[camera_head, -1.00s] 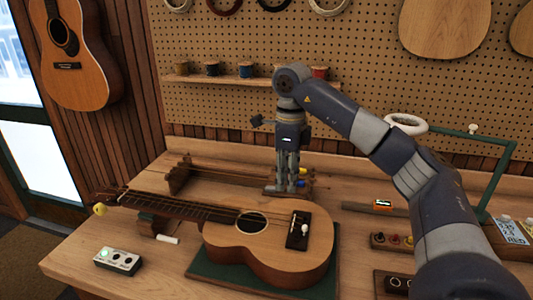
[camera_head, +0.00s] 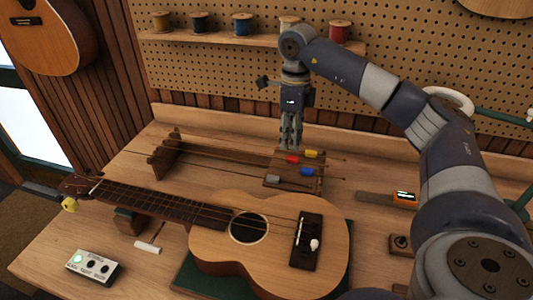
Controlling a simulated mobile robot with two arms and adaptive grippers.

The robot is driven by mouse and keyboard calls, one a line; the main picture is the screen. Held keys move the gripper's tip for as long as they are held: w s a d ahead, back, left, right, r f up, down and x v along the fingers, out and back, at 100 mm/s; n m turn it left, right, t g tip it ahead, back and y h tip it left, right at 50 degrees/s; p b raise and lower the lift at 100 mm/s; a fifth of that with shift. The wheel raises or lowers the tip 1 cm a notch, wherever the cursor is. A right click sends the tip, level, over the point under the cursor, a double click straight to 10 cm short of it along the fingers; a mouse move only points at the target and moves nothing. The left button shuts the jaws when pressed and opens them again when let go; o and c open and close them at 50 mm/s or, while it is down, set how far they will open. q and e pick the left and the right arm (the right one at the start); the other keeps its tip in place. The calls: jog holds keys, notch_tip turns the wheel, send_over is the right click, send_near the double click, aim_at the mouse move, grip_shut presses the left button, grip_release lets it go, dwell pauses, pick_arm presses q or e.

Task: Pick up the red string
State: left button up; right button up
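The string rack (camera_head: 166,157) stands on the bench behind the ukulele, with several thin strings stretched across it. Their coloured tags sit at its right end: a red tag (camera_head: 293,159), a yellow one (camera_head: 311,154), a blue one (camera_head: 306,171) and a grey one (camera_head: 272,180). The red-tagged string runs left from its tag. My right gripper (camera_head: 290,147) points down at the rack's back right edge, just behind the red tag, and appears apart from it. The gap between its fingers is unclear. I see nothing held. My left gripper is not in view.
A ukulele (camera_head: 212,237) lies in front of the rack on a green mat (camera_head: 190,283). A small box with a green light (camera_head: 92,266) is front left. A shelf of spools (camera_head: 188,38) is on the pegboard. An orange-ended tool (camera_head: 404,198) lies right of the rack.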

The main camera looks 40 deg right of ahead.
aim_at(289, 157)
jog(key=shift+d+f, duration=0.1)
jog(key=shift+f, duration=0.25)
notch_tip(289, 157, down, 4)
jog(key=shift+f+p, duration=0.15)
jog(key=shift+p, duration=0.75)
jog(key=shift+f, duration=0.3)
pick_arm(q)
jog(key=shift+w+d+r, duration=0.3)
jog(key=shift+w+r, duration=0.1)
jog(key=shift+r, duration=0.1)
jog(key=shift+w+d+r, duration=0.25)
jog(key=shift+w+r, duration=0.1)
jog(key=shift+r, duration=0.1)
pick_arm(e)
jog(key=shift+w+f, duration=0.1)
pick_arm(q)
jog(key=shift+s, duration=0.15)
pick_arm(e)
jog(key=c, duration=0.5)
